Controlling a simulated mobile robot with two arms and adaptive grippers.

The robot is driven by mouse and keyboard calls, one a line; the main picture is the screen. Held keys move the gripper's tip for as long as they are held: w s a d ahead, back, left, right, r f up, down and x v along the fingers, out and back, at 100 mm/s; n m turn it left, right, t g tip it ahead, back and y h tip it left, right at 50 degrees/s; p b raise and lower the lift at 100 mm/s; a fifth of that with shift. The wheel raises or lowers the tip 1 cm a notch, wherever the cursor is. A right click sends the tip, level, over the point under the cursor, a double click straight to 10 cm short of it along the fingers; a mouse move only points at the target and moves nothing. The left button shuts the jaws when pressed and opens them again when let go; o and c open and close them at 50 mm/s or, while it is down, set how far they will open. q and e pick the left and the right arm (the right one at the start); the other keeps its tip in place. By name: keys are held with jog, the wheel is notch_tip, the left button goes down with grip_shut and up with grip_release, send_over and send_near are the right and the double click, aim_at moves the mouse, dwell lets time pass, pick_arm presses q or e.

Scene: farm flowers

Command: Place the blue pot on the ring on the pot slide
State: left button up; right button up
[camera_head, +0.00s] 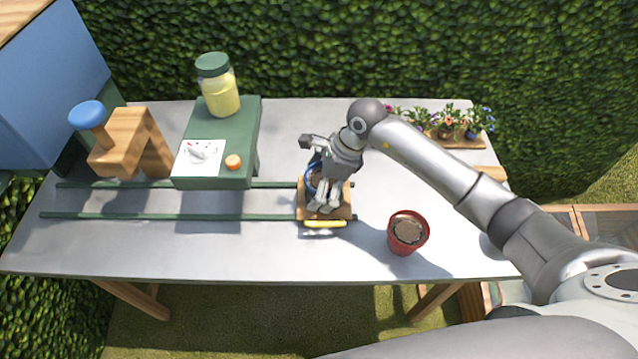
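The pot slide (341,213) is a small wooden board with a yellow handle, at the right end of two green rails. The blue pot (311,183) is over the board, mostly hidden behind my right gripper; only a strip of its blue side and some brown soil show. My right gripper (325,207) reaches down over the pot from the right, its fingers at or in front of the pot. I cannot tell whether the fingers grip the pot or whether its base rests on the board. The ring is hidden. My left gripper is not in view.
A red pot with soil (408,232) stands right of the slide. A green bench (245,135) with a dial, an orange button and a yellow jar (219,90) straddles the rails. A wooden block with a blue knob (120,145) is at left. Flowers (445,125) stand behind my arm.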

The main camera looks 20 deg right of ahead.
jog(key=shift+r, duration=0.15)
jog(key=shift+d+r, duration=0.1)
jog(key=shift+r, duration=0.15)
jog(key=b+v, duration=0.2)
jog(key=v, duration=0.9)
jog(key=shift+r+b, duration=0.25)
jog(key=shift+b, duration=0.05)
